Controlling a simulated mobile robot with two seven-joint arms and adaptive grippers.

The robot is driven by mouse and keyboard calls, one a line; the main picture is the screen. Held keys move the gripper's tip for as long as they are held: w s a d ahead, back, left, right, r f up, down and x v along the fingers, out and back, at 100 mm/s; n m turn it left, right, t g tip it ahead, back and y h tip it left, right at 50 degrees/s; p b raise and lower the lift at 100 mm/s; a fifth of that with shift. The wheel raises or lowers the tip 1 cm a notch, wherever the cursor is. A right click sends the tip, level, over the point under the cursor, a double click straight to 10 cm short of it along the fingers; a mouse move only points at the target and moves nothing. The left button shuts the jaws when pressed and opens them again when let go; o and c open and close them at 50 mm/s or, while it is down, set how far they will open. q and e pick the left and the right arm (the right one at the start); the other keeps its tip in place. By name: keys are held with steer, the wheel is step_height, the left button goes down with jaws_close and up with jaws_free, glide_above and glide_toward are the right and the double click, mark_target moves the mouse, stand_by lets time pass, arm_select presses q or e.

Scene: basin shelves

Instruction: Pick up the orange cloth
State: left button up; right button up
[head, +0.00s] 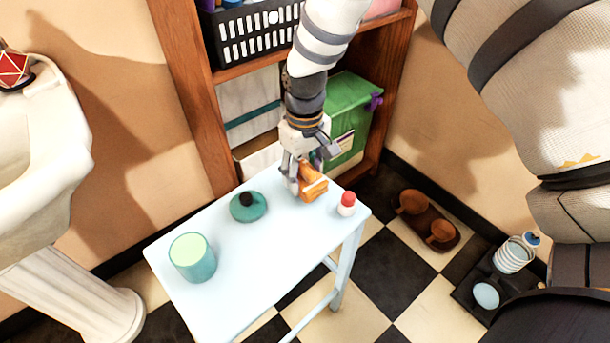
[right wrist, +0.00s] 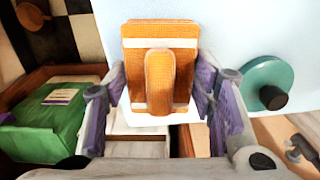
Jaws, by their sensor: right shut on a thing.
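The orange cloth (head: 314,187) is folded, with a pale stripe, at the back right part of the small white table (head: 235,285). My right gripper (head: 303,178) reaches down from above and is shut on the cloth. In the right wrist view the cloth (right wrist: 160,50) shows between the purple-padded fingers, a raised fold (right wrist: 160,85) standing along its middle. I cannot tell whether the cloth touches the tabletop or is slightly above it. My left gripper is not in view.
On the table stand a teal lid with a dark knob (head: 247,207), a teal canister (head: 192,258) and a small red-capped bottle (head: 347,204). A wooden shelf with a green box (head: 350,105) stands close behind. A pedestal basin (head: 40,150) is at left. The table's front middle is clear.

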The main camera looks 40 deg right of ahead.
step_height(320, 180, up, 3)
steer(key=shift+w+f, duration=0.1)
steer(key=shift+f, duration=0.1)
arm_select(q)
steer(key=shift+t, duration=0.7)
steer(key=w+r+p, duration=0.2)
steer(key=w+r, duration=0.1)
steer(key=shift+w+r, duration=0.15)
arm_select(e)
steer(key=s+a+r, duration=0.7)
steer(key=a+r, duration=0.2)
steer(key=a, duration=0.3)
steer(key=shift+a+r, duration=0.15)
steer(key=shift+r, duration=0.05)
steer(key=shift+o, duration=0.4)
